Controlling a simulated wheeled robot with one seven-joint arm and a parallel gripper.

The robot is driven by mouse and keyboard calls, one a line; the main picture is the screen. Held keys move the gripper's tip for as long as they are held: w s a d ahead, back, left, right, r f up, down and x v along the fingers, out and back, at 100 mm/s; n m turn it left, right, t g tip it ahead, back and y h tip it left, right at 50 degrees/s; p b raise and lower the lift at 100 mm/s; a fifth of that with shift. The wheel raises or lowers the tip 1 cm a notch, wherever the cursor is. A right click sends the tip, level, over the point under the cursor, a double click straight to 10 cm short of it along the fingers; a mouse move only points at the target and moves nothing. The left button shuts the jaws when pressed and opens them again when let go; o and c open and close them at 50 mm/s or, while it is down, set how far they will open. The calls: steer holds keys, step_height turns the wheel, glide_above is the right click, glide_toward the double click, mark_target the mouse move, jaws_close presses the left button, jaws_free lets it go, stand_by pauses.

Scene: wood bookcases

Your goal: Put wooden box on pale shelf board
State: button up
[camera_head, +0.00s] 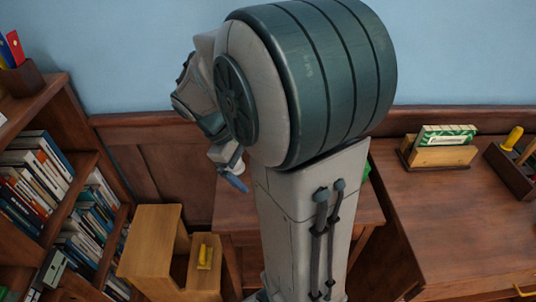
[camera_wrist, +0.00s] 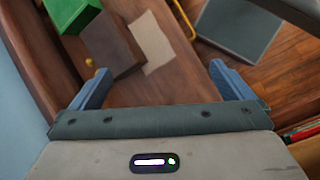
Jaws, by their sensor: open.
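In the wrist view, a brown wooden box (camera_wrist: 108,45) sits on a dark wood surface beyond my fingers, beside a flat pale piece (camera_wrist: 153,43). I cannot tell if that piece is a board or a sheet. My gripper (camera_wrist: 158,72) has its two blue fingers spread wide, with nothing between them. In the head view my gripper (camera_head: 234,178) is mostly hidden by my arm, with a blue fingertip showing. A pale wood stepped unit (camera_head: 150,240) stands low on the left and holds a yellow object (camera_head: 204,256). I cannot tell which surface is the pale shelf board.
A bookcase (camera_head: 45,205) with books stands at the left. A desk (camera_head: 450,220) at the right holds a wooden holder with a green-and-white item (camera_head: 445,136) and a dark tray (camera_head: 512,173). A green object (camera_wrist: 72,12) adjoins the brown box. The desk's middle is clear.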

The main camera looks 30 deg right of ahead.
steer(key=w+d+f+n+g+h+b, duration=0.35)
steer(key=w+d+f+n+h, duration=0.35)
steer(key=w+d, duration=0.25)
steer(key=shift+m+g, duration=0.35)
steer(key=shift+m, duration=0.05)
steer(key=f, duration=0.5)
steer(key=f+p, duration=0.1)
steer(key=f, duration=0.2)
steer(key=shift+d+f, duration=0.25)
steer(key=shift+d, duration=0.15)
steer(key=shift+s+d+f, duration=0.35)
steer(key=shift+d+f, duration=0.25)
steer(key=shift+f, duration=0.1)
steer(key=shift+p+x, duration=0.55)
steer(key=shift+x, duration=2.5)
steer(key=shift+a, duration=0.1)
steer(key=c, duration=1.2)
steer(key=shift+r, duration=0.1)
